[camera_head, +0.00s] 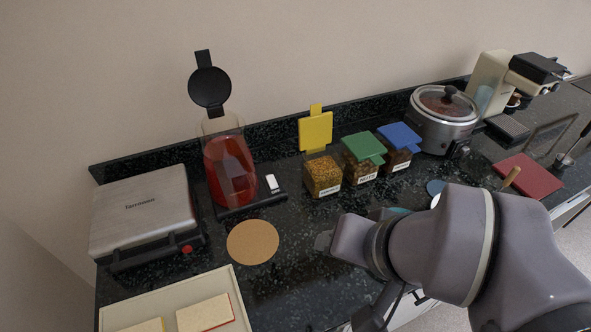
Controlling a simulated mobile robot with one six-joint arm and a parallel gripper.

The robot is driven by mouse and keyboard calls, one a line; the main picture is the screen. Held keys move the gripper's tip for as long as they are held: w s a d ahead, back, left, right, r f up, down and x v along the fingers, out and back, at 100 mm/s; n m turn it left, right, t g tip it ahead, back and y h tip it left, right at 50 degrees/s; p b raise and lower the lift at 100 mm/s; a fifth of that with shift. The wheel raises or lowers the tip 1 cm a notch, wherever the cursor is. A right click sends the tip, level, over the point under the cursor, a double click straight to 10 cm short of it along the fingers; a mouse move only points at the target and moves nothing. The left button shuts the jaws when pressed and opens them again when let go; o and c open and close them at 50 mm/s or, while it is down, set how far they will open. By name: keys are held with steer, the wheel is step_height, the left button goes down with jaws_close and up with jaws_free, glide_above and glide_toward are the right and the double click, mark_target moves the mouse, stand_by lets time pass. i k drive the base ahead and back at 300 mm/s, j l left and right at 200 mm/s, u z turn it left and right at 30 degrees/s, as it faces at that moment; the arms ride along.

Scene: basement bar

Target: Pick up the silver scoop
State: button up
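I cannot make out the silver scoop for certain. A small silver item (564,160) with a dark upright handle is at the right edge of the counter, too small to identify. My arm comes in from the lower right and covers part of the counter.
On the dark counter (290,290) stand a grill press (142,215), a red-filled jug (231,172), spice boxes with yellow, green (363,148) and blue lids, a slow cooker (441,120) and a coffee machine (500,80). A cream tray (125,313) is at front left, a red mat (530,177) at right.

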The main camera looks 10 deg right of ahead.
mark_target(515, 171)
steer(key=z, duration=1.5)
